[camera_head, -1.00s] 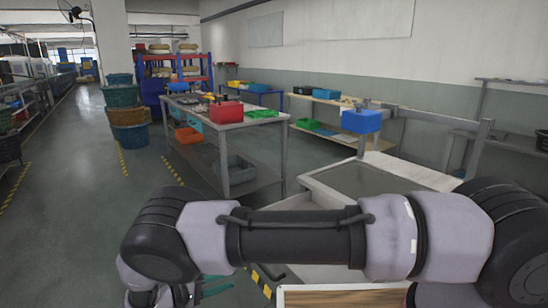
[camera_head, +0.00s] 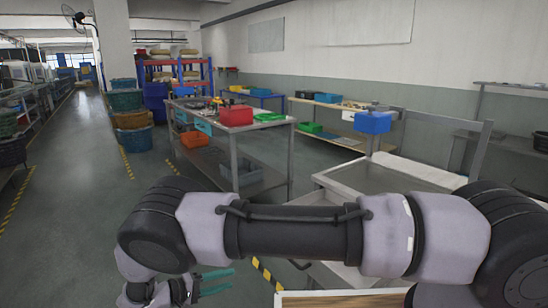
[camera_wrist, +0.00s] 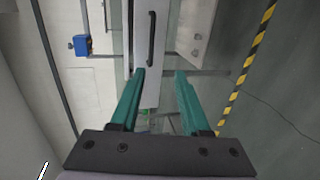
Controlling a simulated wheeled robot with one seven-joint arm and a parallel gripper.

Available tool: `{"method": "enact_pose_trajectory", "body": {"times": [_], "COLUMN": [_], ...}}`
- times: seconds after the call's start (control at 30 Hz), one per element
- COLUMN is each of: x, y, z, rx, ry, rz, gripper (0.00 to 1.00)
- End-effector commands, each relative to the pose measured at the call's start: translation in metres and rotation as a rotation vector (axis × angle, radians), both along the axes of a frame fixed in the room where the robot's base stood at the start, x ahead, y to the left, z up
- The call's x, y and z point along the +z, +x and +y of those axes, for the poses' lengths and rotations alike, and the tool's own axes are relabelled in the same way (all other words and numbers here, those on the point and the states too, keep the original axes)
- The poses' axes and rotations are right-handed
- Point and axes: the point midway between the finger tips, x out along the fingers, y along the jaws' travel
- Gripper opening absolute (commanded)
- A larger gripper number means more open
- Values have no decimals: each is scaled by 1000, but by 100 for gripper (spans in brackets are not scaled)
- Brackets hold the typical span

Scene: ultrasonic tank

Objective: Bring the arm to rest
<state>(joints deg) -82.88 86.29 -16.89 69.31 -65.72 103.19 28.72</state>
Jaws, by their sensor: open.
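My gripper (camera_wrist: 158,75) shows in the wrist view with two teal fingers apart and nothing between them. In the head view its teal fingers (camera_head: 215,281) show small at the bottom, just below my bent arm, partly hidden by it. My arm lies folded across the lower part of the head view. The gripper is apart from the furniture around it as far as the views show.
A steel tank (camera_head: 385,180) stands just beyond my arm, with a blue box (camera_head: 373,122) at its back. A metal table (camera_head: 236,131) with a red bin (camera_head: 236,115) stands further left. Yellow-black tape (camera_wrist: 247,62) marks the floor. An open aisle (camera_head: 80,150) runs at left.

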Motion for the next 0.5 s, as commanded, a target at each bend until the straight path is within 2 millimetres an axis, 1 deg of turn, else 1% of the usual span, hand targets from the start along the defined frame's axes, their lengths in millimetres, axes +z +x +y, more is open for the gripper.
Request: {"method": "enact_pose_trajectory", "body": {"times": [0.27, 0.37, 0.47, 0.5], "x": [32, 50, 72, 82], "y": [19, 29, 41, 46], "z": [-5, -10, -17, -21], "rx": [-77, -119, -167, -188], "ry": [61, 97, 142, 163], "rz": [58, 90, 126, 142], "gripper": [46, 46, 46, 46]}}
